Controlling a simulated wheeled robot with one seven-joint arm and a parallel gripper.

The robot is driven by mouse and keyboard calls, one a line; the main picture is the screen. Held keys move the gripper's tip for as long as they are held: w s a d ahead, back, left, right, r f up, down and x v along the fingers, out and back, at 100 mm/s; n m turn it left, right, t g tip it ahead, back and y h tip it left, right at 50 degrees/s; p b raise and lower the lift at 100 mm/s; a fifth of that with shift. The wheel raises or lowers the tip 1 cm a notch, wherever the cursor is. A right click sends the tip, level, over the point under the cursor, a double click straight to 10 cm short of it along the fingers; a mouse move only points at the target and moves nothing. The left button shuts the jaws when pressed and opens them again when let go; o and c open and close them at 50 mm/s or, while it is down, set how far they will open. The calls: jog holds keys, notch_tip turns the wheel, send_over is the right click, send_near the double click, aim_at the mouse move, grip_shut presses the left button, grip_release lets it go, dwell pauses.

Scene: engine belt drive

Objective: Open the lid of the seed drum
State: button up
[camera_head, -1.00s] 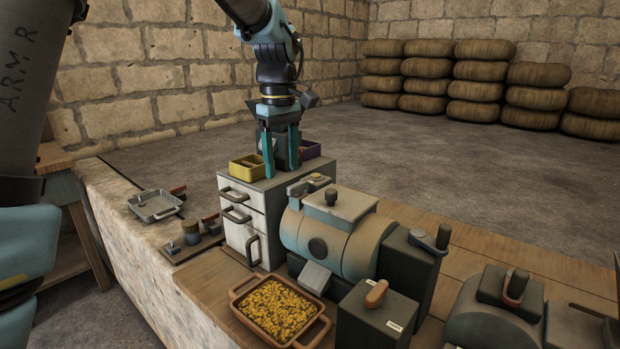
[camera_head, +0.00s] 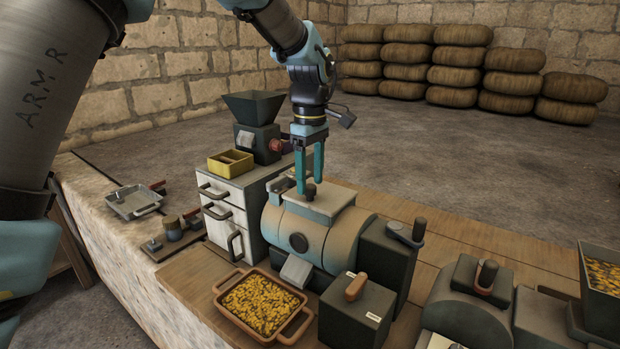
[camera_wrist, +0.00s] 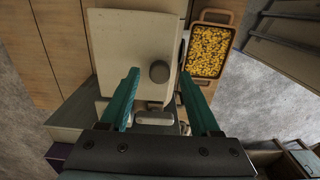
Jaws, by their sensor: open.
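The seed drum (camera_head: 345,246) is a round blue and tan body on the wooden bench. Its flat pale lid (camera_head: 335,203) lies on top and looks closed. A short dark knob (camera_head: 311,191) stands up from the lid; the knob also shows in the wrist view (camera_wrist: 159,71). My gripper (camera_head: 310,186) points down over the lid, its teal fingers open around or just above the knob. In the wrist view, the knob sits roughly midway between the spread fingertips (camera_wrist: 159,77), apart from both. Whether the tips reach the knob's height is hard to tell.
A white drawer cabinet (camera_head: 225,222) with a yellow tray (camera_head: 231,162) and a funnel grinder (camera_head: 254,122) stands left of the drum. A pan of yellow grain (camera_head: 299,333) sits in front. A dark box with a crank (camera_head: 388,265) adjoins the drum's right.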

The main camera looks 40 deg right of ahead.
jog(key=shift+f, duration=0.7)
grip_shut()
dwell(1.0)
